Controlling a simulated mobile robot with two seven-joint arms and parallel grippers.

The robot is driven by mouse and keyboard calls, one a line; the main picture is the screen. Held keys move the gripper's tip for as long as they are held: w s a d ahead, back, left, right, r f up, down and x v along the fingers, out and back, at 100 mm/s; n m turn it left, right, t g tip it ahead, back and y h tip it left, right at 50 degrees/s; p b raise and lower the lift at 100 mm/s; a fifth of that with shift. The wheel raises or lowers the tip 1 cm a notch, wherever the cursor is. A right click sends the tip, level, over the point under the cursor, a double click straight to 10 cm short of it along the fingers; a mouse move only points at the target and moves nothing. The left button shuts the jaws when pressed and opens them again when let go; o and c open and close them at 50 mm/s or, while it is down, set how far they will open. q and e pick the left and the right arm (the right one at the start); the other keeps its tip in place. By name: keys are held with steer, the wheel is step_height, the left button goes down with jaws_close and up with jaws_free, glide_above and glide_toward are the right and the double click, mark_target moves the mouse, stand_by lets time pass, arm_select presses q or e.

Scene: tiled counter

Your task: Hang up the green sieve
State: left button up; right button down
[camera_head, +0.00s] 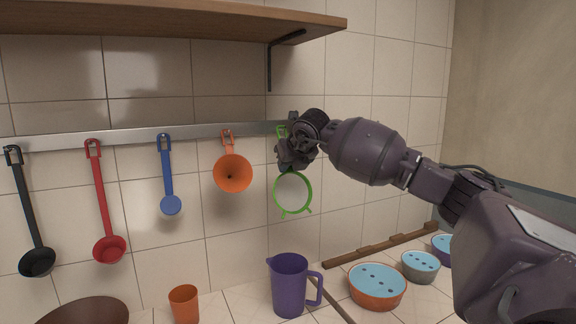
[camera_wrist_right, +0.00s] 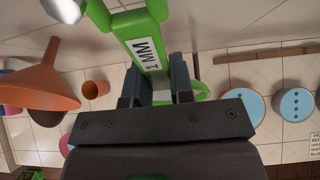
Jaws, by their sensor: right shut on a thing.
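The green sieve (camera_head: 293,193) hangs upright in front of the tiled wall in the head view, with its round mesh end down. My right gripper (camera_head: 290,154) is shut on its handle and hides the middle of it. The green top of the handle shows above the gripper, at the height of the metal rail (camera_head: 196,133); I cannot tell whether it is on a hook. In the right wrist view, the green handle (camera_wrist_right: 127,24) with a "1 MM" label lies between the fingers (camera_wrist_right: 160,88). My left gripper is out of view.
An orange funnel (camera_head: 233,173), blue ladle (camera_head: 168,180), red ladle (camera_head: 104,205) and black ladle (camera_head: 30,220) hang left of the sieve. A purple jug (camera_head: 289,285), orange cup (camera_head: 185,303) and lidded bowls (camera_head: 377,287) stand below. A wooden shelf (camera_head: 170,20) overhangs.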

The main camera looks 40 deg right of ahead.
stand_by(0.3)
steer(key=c, duration=1)
jaws_free()
steer(key=shift+c, duration=0.2)
steer(key=shift+o, duration=0.6)
steer(key=v, duration=1)
steer(key=shift+s+r+b, duration=0.25)
steer(key=shift+s+b, duration=0.05)
steer(key=shift+b, duration=0.1)
steer(key=shift+a, duration=0.1)
